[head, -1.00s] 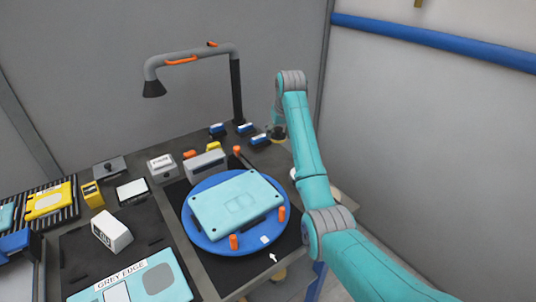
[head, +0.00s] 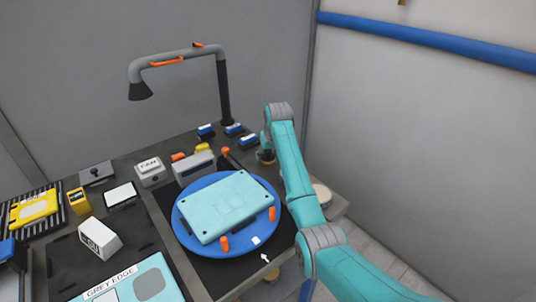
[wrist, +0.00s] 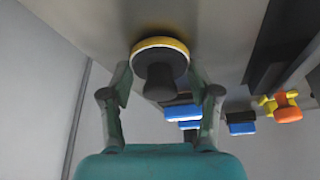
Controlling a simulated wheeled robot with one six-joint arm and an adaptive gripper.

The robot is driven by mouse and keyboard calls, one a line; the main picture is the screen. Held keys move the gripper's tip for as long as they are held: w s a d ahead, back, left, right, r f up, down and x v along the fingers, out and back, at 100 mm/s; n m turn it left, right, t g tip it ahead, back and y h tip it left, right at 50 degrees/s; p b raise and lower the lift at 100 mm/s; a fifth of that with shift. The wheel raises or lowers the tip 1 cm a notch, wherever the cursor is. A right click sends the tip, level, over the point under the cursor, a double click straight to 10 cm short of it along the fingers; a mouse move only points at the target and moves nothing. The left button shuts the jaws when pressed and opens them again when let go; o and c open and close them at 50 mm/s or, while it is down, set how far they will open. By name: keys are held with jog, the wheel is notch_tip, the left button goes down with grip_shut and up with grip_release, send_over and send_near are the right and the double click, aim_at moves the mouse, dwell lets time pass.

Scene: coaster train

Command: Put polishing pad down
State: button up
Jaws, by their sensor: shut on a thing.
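The polishing pad (wrist: 160,45) is a round disc with a yellow rim and a dark knob. My gripper (wrist: 160,82) is shut on the knob, one finger on each side, in the wrist view. In the head view my gripper (head: 267,148) is at the far right corner of the dark bench (head: 285,222), right of the blue-and-white blocks.
A blue turntable (head: 190,238) with a teal panel (head: 225,207) and orange pegs stands left of my arm. Blue blocks (head: 233,128) lie behind it. A grey lamp-like arm (head: 224,90) rises at the back. A pale round disc (head: 322,195) is right of my arm.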

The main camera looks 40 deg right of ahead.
jog(key=o, duration=1)
jog(key=shift+f, duration=0.1)
jog(key=v, duration=1.2)
jog(key=shift+s, duration=0.15)
